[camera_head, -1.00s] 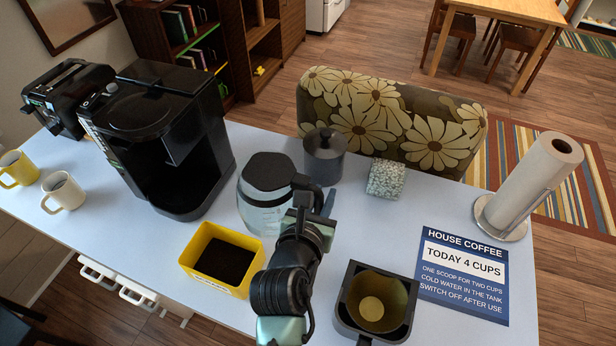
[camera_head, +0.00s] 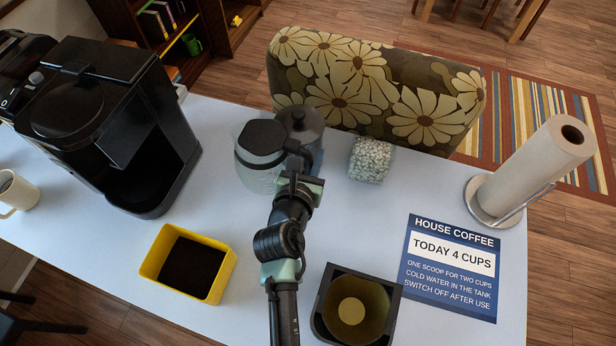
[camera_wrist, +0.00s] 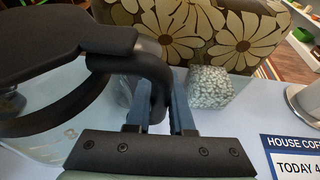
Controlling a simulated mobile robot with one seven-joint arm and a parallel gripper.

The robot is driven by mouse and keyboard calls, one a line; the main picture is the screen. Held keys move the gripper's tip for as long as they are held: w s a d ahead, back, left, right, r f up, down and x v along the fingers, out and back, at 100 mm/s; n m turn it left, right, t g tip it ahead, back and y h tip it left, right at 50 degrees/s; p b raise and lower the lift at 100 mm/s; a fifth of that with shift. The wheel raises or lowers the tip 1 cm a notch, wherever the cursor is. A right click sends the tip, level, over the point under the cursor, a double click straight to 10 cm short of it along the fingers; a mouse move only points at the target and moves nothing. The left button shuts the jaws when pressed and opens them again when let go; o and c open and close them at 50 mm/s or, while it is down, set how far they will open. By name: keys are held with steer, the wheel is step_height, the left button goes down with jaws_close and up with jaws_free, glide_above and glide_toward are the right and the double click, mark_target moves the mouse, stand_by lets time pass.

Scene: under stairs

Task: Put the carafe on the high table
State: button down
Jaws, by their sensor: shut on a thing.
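The glass carafe (camera_head: 258,172) with its black lid stands out over the white table, left of my gripper (camera_head: 299,172). My gripper is shut on the carafe's black handle. In the wrist view the carafe (camera_wrist: 60,140) fills the left side, and its handle lies between the fingers of my gripper (camera_wrist: 160,105). The carafe looks upright; I cannot tell whether its base touches the table. A white-topped table (camera_head: 235,215) lies under all of this; I cannot tell whether it is the high table.
A dark canister (camera_head: 303,128) stands close behind the carafe. A pebbled block (camera_head: 370,160) is to the right. The coffee machine (camera_head: 120,130), yellow tub (camera_head: 187,262), black filter basket (camera_head: 355,308), sign (camera_head: 450,268) and paper towel roll (camera_head: 540,165) surround clear patches. A flowered chair (camera_head: 380,95) stands behind.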

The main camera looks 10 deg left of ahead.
step_height(320, 180, down, 9)
steer(key=b, duration=0.3)
steer(key=shift+w, duration=0.15)
steer(key=shift+f, duration=0.15)
steer(key=c, duration=0.8)
jaws_free()
steer(key=shift+f, duration=0.1)
